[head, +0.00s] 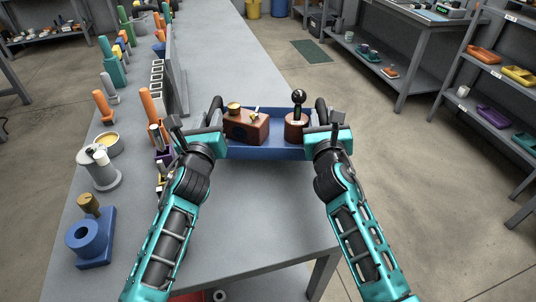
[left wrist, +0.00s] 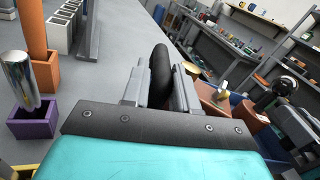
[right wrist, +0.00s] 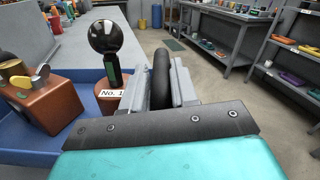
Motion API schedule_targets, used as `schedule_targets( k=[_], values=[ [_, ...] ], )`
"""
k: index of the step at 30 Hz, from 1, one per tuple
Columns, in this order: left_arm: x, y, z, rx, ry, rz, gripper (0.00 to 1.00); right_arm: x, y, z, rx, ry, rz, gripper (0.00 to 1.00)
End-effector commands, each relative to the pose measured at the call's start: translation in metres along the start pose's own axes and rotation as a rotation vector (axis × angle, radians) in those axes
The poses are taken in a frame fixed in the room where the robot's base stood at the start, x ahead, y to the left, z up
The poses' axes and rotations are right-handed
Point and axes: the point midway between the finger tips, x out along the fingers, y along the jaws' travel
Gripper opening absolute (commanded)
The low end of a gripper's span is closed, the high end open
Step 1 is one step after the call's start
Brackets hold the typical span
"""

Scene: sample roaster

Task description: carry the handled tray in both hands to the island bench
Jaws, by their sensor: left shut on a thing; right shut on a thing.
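The blue handled tray (head: 265,153) is between my two grippers in the head view, over the right part of the grey bench. It holds a brown wooden box (head: 246,127) with brass parts and a round brown piece (head: 297,127) with a black ball knob and a "No. 1" label. My left gripper (head: 216,118) is shut on the tray's left black handle (left wrist: 160,75). My right gripper (head: 322,118) is shut on the right black handle (right wrist: 161,78). Whether the tray touches the bench top is hard to tell.
The grey bench (head: 230,215) carries several orange-handled and green tools, a grey cylinder (head: 100,172) and a blue fixture (head: 92,238) on the left. A dark upright panel (head: 176,72) stands left of the tray. Shelves (head: 490,95) stand at the right, with open floor (head: 400,150) between.

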Motion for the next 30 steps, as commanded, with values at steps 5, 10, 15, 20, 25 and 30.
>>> schedule_targets(
  k=[5, 10, 15, 20, 25, 30],
  values=[
    [0.001, -0.002, 0.006, -0.004, -0.012, -0.005, 0.0, 0.0, 0.0, 0.003, -0.002, -0.005, 0.0, 0.0],
    [0.001, -0.002, 0.004, -0.004, -0.012, -0.006, 0.0, 0.0, 0.0, 0.001, -0.002, -0.005, 0.0, 0.0],
    [0.001, -0.001, -0.001, -0.004, -0.012, -0.005, 0.0, 0.0, 0.001, -0.004, -0.002, -0.005, 0.0, 0.0],
    [0.001, 0.001, -0.008, -0.004, -0.012, -0.005, 0.0, 0.0, 0.003, -0.011, -0.002, -0.005, 0.0, 0.0],
    [0.001, 0.002, -0.016, -0.004, -0.012, -0.005, 0.0, 0.0, 0.004, -0.02, -0.002, -0.005, 0.0, 0.0],
    [0.001, 0.004, -0.024, -0.004, -0.012, -0.005, 0.0, 0.0, 0.006, -0.028, -0.002, -0.005, 0.0, 0.0]
  ],
)
